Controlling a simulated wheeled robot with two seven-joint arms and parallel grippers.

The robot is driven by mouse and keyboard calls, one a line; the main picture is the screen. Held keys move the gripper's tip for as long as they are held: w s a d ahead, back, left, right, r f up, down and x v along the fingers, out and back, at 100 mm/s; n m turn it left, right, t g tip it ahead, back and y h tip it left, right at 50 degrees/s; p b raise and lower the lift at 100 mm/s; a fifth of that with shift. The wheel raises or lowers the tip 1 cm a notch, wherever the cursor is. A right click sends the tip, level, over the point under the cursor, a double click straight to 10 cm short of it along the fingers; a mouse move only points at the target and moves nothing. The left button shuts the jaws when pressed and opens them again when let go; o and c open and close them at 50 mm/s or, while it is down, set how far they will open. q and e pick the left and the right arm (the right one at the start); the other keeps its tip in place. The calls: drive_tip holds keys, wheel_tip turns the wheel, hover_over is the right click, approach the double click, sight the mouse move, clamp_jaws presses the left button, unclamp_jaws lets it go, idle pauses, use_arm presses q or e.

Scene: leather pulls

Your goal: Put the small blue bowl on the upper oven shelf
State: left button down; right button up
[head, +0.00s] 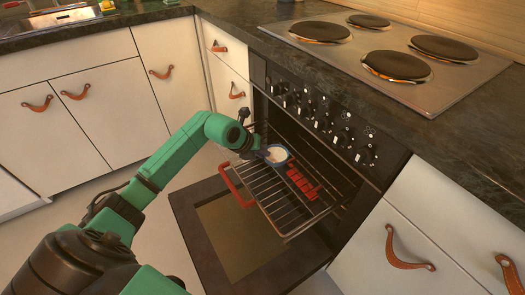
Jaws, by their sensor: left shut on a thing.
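My left gripper (264,151) is shut on the small blue bowl (278,155), which has a pale inside. The bowl is over the back left part of the wire oven shelf (283,210), at the oven's mouth. I cannot tell whether the bowl touches the shelf. The shelf sticks out of the open oven, and it is the only shelf I can make out clearly. My right gripper is out of view.
A red slatted thing (301,183) shows at the shelf beside the bowl. Control knobs (320,122) line the oven front above. Cabinets with leather pulls stand on both sides.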

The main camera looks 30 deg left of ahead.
use_arm(q)
drive_tip(key=c, duration=0.9)
unclamp_jaws()
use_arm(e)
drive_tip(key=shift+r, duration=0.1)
use_arm(q)
drive_tip(key=p+v, duration=0.1)
drive_tip(key=v, duration=1.1)
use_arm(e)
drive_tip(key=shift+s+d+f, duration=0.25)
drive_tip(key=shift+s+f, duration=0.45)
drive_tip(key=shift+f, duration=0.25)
